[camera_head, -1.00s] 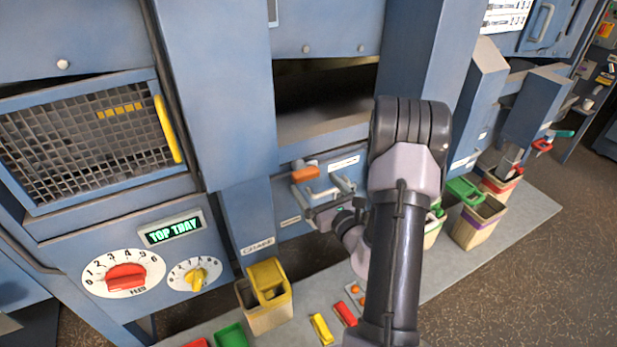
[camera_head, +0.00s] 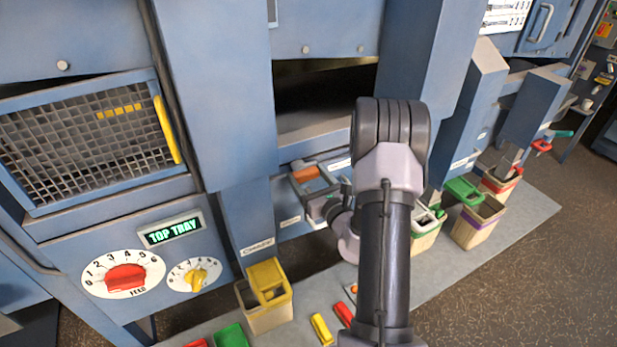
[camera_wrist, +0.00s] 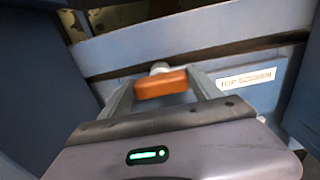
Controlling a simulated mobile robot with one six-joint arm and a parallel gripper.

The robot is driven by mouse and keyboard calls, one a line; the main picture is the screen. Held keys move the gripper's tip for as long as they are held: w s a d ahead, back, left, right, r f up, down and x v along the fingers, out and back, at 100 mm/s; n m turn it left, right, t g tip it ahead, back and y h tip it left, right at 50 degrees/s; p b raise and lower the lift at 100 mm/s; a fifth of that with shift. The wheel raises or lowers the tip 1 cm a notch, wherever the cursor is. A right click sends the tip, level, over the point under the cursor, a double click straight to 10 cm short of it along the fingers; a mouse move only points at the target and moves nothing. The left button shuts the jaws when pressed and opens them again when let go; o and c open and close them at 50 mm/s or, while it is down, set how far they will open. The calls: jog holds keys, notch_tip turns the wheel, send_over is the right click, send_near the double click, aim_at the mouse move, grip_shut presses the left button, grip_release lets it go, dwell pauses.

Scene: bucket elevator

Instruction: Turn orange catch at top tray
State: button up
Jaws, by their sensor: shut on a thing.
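The orange catch (camera_wrist: 163,84) is a short bar on a round pale pivot, fixed to a blue panel labelled "TOP SCREEN". In the head view the catch (camera_head: 306,173) shows beneath the dark opening, with my gripper (camera_head: 307,177) around it. In the wrist view my gripper (camera_wrist: 161,82) has one finger at each end of the catch and is shut on it. The bar lies nearly level in the wrist view, its right end slightly higher.
A green-lit display (camera_head: 175,231) reads "TOP TRAY" above a red dial (camera_head: 126,277) and a yellow dial (camera_head: 195,276). A mesh door (camera_head: 80,138) with a yellow handle is at left. Several bins, including a yellow-lidded one (camera_head: 265,304), stand below. Blue posts flank the catch.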

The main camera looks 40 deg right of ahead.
jog(key=m+p, duration=0.3)
jog(key=m, duration=0.1)
jog(key=shift+d+r+m, duration=0.1)
jog(key=shift+m, duration=0.3)
jog(key=m+p, duration=0.3)
jog(key=m, duration=0.1)
jog(key=shift+s+d+m, duration=0.1)
jog(key=shift+m, duration=0.2)
jog(key=m+p, duration=0.2)
jog(key=m, duration=0.1)
jog(key=m+p, duration=0.1)
jog(key=m, duration=0.1)
jog(key=shift+f, duration=0.3)
jog(key=shift+d+f+m+p, duration=0.15)
jog(key=shift+m+p, duration=0.5)
jog(key=shift+m, duration=1.05)
jog(key=o, duration=1.4)
jog(key=shift+s, duration=0.1)
